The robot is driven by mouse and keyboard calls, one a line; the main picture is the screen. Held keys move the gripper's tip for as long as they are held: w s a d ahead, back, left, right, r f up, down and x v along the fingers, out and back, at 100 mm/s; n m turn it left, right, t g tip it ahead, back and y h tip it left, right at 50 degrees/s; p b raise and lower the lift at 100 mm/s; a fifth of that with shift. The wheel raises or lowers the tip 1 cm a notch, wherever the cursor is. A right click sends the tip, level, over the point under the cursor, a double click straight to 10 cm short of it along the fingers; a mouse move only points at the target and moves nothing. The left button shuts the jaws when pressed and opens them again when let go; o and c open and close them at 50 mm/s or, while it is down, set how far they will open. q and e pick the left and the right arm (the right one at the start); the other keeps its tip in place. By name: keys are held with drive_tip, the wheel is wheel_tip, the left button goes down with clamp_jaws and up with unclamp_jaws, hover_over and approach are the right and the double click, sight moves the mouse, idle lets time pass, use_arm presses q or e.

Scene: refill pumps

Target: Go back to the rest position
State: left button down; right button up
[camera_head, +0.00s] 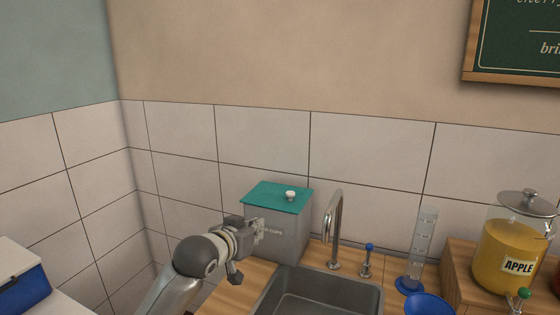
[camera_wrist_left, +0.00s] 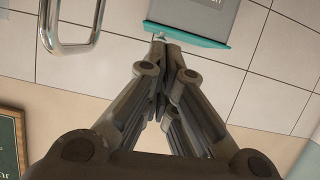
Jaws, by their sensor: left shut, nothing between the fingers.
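The lid lies on the box. In the left wrist view my left gripper (camera_wrist_left: 167,42) is shut and empty, its fingertips together. The teal lid (camera_wrist_left: 187,34) shows just beyond the tips there; I cannot tell whether they touch. The gripper hides part of the box's label in the head view. My right gripper is in neither view.
A sink (camera_head: 322,295) with a curved faucet (camera_head: 333,228) is right of the box. A measuring cylinder (camera_head: 424,245), a blue funnel (camera_head: 428,304) and an apple juice jar (camera_head: 508,250) stand further right. A blue and white box (camera_head: 22,280) is at the left edge.

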use_arm(q)
drive_tip(key=s+a+f+n+g+y, duration=0.1)
drive_tip(key=s+a+f+g, duration=0.15)
drive_tip(key=s+f, duration=0.7)
drive_tip(key=s+a+f+g+y, duration=0.1)
drive_tip(key=s+a+f+g, duration=0.15)
drive_tip(key=s+f, duration=0.75)
drive_tip(key=s+a+f+g+y, duration=0.1)
drive_tip(key=s+a+f, duration=0.2)
drive_tip(key=s, duration=0.5)
drive_tip(key=s+a+f+g+y, duration=0.1)
drive_tip(key=s+a+f+g, duration=0.2)
drive_tip(key=s, duration=0.5)
drive_tip(key=s+a+f+y, duration=0.1)
drive_tip(key=s+a+f, duration=0.25)
drive_tip(key=s, duration=0.45)
wheel_tip(320, 180, down, 28)
drive_tip(key=s+g+b, duration=0.2)
drive_tip(key=s+a+f+b, duration=0.1)
drive_tip(key=s+a+f, duration=0.2)
drive_tip(key=s+f, duration=1.3)
drive_tip(key=shift+a+f+g, duration=0.15)
drive_tip(key=shift+f+g, duration=0.25)
drive_tip(key=shift+f, duration=0.05)
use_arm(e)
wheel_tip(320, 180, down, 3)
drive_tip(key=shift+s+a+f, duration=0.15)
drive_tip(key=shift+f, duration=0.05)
